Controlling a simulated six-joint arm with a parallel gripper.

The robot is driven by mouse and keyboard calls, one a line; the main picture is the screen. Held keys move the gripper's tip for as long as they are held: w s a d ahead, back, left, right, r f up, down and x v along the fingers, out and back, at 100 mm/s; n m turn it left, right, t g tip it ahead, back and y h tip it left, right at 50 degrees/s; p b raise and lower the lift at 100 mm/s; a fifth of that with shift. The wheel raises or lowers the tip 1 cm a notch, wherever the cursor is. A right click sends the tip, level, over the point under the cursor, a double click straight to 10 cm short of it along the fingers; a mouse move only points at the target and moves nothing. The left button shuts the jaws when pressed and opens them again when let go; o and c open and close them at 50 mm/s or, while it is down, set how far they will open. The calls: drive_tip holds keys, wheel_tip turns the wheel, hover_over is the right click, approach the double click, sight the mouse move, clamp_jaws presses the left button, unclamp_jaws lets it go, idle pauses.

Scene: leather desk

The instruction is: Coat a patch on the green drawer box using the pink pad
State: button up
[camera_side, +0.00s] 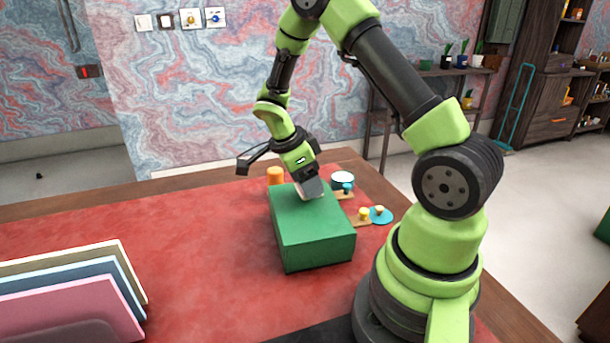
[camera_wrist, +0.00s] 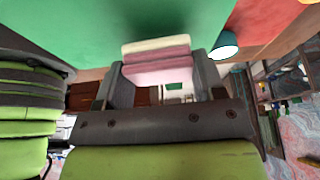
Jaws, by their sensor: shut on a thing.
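The green drawer box (camera_side: 312,232) sits on the red desk top, and its green surface fills the top left of the wrist view (camera_wrist: 110,22). My gripper (camera_side: 311,189) is tilted down over the far part of the box's top. In the wrist view its two grey fingers (camera_wrist: 160,80) are shut on the pink pad (camera_wrist: 158,62), which has a pale cream edge facing the box. The pad is at or very near the box's top; I cannot tell if it touches. In the side view the pad is mostly hidden by the gripper. No coated patch can be made out.
An orange cylinder (camera_side: 275,176) stands behind the box. A rack of upright coloured boards (camera_side: 75,292) stands at front left. The red desk (camera_side: 190,260) between is clear.

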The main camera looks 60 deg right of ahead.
drive_tip(key=shift+s+a, duration=1)
drive_tip(key=shift+a, duration=0.2)
drive_tip(key=shift+s+a, duration=0.95)
drive_tip(key=shift+a, duration=0.25)
drive_tip(key=shift+s+a, duration=1)
drive_tip(key=shift+a, duration=0.2)
drive_tip(key=shift+w+d, duration=0.5)
drive_tip(key=shift+w, duration=0.4)
drive_tip(key=shift+w+d, duration=1.05)
drive_tip(key=shift+d, duration=0.2)
drive_tip(key=shift+w+d, duration=1)
drive_tip(key=shift+d, duration=0.3)
drive_tip(key=shift+w+d, duration=1.05)
drive_tip(key=shift+d, duration=0.2)
drive_tip(key=shift+s+a, duration=1.2)
drive_tip(key=shift+a, duration=0.3)
drive_tip(key=shift+s+a, duration=1.25)
drive_tip(key=shift+a, duration=0.2)
drive_tip(key=shift+s+a, duration=1.2)
drive_tip(key=shift+a, duration=0.3)
drive_tip(key=shift+r, duration=0.3)
drive_tip(key=shift+w+d, duration=0.1)
wheel_tip(320, 180, up, 6)
drive_tip(key=shift+f, duration=0.1)
